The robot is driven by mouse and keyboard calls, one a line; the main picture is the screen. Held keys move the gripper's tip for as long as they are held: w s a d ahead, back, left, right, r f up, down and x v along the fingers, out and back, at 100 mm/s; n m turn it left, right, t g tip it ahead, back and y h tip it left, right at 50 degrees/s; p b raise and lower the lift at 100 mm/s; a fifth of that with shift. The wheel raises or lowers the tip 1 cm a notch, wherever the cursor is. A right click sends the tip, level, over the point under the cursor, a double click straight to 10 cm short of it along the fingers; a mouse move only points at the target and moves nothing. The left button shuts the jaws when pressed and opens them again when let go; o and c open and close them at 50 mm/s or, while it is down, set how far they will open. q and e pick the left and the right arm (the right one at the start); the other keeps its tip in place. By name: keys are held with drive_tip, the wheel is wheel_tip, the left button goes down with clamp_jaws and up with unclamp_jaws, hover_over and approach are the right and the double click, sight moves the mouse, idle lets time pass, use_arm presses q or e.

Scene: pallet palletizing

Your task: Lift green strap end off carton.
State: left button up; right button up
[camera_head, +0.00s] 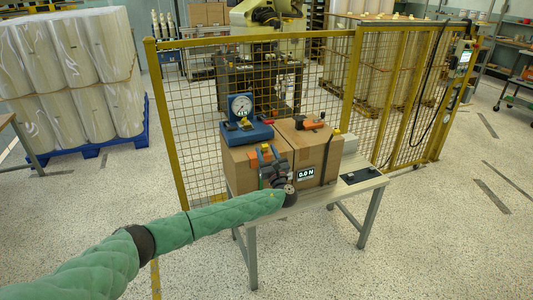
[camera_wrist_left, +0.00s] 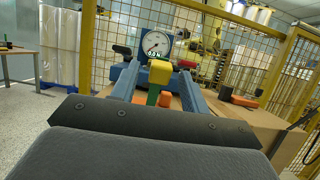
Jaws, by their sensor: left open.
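My left gripper (camera_head: 266,154) is over the near side of the left brown carton (camera_head: 239,172), at the end of my green-sleeved arm. In the left wrist view its two blue fingers (camera_wrist_left: 159,84) stand apart. A green upright piece (camera_wrist_left: 154,93) with a yellow top (camera_wrist_left: 160,72) shows between them, with orange below; I take the green piece for the strap end. No contact with the fingers can be made out. In the head view the gripper largely hides this spot. My right gripper is not in view.
A blue tester with a round dial (camera_head: 241,106) stands on the carton behind the gripper. A second carton (camera_head: 318,150) with a dark strap and an orange-handled tool (camera_head: 309,124) stands to the right. A yellow mesh fence (camera_head: 195,120) runs behind the table (camera_head: 345,188).

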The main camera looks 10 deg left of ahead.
sight(265, 150)
use_arm(q)
drive_tip(key=shift+s+d+f, duration=0.25)
drive_tip(key=shift+s+f, duration=0.05)
drive_tip(key=shift+b+v, duration=0.5)
drive_tip(key=shift+v, duration=0.7)
drive_tip(key=shift+b+v, duration=0.45)
drive_tip(key=shift+v, duration=1.65)
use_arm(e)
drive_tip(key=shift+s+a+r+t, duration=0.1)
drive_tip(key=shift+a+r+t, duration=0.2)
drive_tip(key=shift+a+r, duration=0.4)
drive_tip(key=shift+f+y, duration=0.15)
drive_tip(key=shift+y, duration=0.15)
